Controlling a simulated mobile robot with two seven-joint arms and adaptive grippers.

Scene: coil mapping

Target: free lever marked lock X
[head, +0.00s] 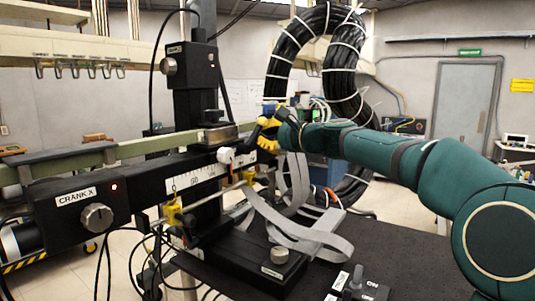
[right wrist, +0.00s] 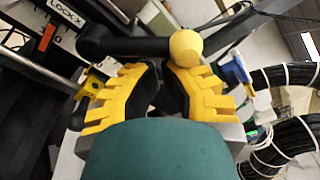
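The LOCK-X label (right wrist: 62,14) shows at the upper left of the right wrist view, beside a red-orange marker (right wrist: 47,37). A black lever bar (right wrist: 125,42) with a round yellow knob (right wrist: 186,47) runs across that view, just beyond the fingertips. My right gripper (right wrist: 160,72) has yellow fingers with dark pads, and a gap shows between them. Its tips are close to the bar; whether they touch it is unclear. In the head view, my right gripper (head: 267,132) is at the right end of the black rail, partly hiding the lever there. My left gripper is out of view.
A black rail with a white scale (head: 193,180) carries a CRANK X knob (head: 96,217). Another crank unit (head: 190,65) stands above. Grey ribbon cables (head: 295,225) hang below my gripper. Thick black hoses (head: 340,60) loop behind it. A dark table (head: 400,245) lies at front right.

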